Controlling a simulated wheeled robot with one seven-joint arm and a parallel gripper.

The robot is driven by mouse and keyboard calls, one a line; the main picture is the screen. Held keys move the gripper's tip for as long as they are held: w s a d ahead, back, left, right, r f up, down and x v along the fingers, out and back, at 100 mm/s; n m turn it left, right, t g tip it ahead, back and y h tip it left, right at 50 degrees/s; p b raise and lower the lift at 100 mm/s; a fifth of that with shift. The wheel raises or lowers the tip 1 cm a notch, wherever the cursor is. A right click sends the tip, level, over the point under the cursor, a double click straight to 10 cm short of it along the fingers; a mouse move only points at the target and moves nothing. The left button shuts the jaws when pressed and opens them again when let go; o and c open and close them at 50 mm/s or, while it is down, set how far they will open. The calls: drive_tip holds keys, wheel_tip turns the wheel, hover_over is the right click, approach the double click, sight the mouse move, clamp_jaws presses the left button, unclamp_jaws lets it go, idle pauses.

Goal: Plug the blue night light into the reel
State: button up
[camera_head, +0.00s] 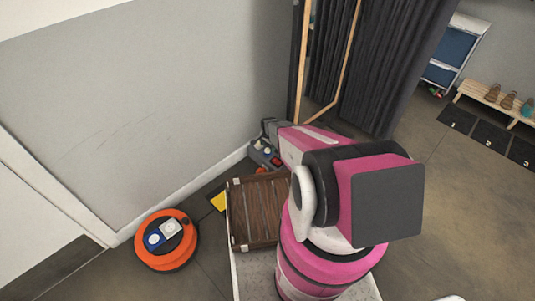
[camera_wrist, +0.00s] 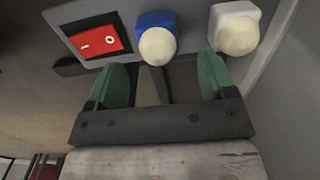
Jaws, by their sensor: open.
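The blue night light (camera_wrist: 150,20), a blue block with a cream dome, sits in a grey strip (camera_wrist: 80,40) in the wrist view. A white night light (camera_wrist: 238,28) is to its right, and a red rocker switch is to its left. My gripper (camera_wrist: 163,72) is open, its green fingers pointing at the strip; the blue light lies just beyond the gap between them, not gripped. The orange round reel (camera_head: 148,257) is on the floor at the lower left in the head view, with one blue and one pale grey square on top.
A slatted wooden crate (camera_head: 256,212) lies on a pale surface between the reel and my arm. A yellow item (camera_head: 218,201) is beside the crate. A grey wall (camera_head: 140,100) runs behind. Dark curtains (camera_head: 385,60) hang at the back; open floor is on the right.

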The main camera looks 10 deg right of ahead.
sight(268, 151)
drive_tip(key=shift+s+f, duration=0.1)
drive_tip(key=shift+f, duration=2.5)
drive_tip(key=c, duration=1)
